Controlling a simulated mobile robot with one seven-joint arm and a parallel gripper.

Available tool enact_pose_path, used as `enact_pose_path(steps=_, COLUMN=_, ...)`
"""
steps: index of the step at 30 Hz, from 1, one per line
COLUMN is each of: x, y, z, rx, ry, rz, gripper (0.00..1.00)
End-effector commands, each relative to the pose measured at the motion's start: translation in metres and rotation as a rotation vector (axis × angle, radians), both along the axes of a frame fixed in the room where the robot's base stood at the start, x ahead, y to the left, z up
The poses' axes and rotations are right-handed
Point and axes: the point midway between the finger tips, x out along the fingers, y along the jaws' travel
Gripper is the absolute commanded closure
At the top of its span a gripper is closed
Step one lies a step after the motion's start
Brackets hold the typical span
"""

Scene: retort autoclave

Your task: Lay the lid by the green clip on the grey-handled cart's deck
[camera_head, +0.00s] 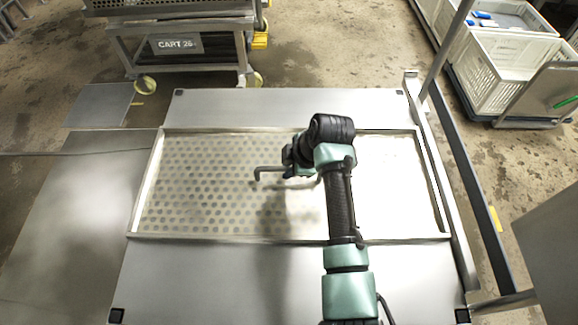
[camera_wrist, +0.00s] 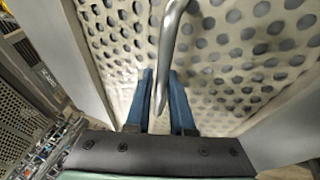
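The lid (camera_head: 205,185) is a wide, pale perforated panel with a raised rim, lying level over the flat metal deck (camera_head: 290,270); I cannot tell if it touches the deck. A bent grey bar handle (camera_head: 270,168) rises from its middle. My gripper (camera_head: 300,168) is at this handle, over the middle of the lid. In the wrist view, the blue fingers (camera_wrist: 161,85) stand close together on either side of the bar (camera_wrist: 166,45) and look shut on it. My arm hides part of the lid's right half. I see no green clip on the deck.
A cart marked CART 26 (camera_head: 176,43) stands behind, at upper left. White crates (camera_head: 505,60) stand on a low cart at upper right, with a green strip (camera_head: 566,102) on a plate beside them. A rail (camera_head: 455,150) runs along the deck's right side.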

Motion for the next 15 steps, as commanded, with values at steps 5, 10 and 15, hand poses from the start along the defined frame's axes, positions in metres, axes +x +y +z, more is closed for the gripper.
enact_pose_path(steps=5, x=-0.0001, y=-0.0001, z=0.0, rx=0.0, ry=0.001, rz=0.0, gripper=0.48)
enact_pose_path(steps=10, x=-0.0007, y=0.0, z=-0.001, rx=0.0, ry=0.003, rz=0.0, gripper=0.48)
enact_pose_path(steps=15, x=-0.0038, y=-0.0007, z=-0.0005, rx=-0.001, ry=0.011, rz=0.0, gripper=0.48)
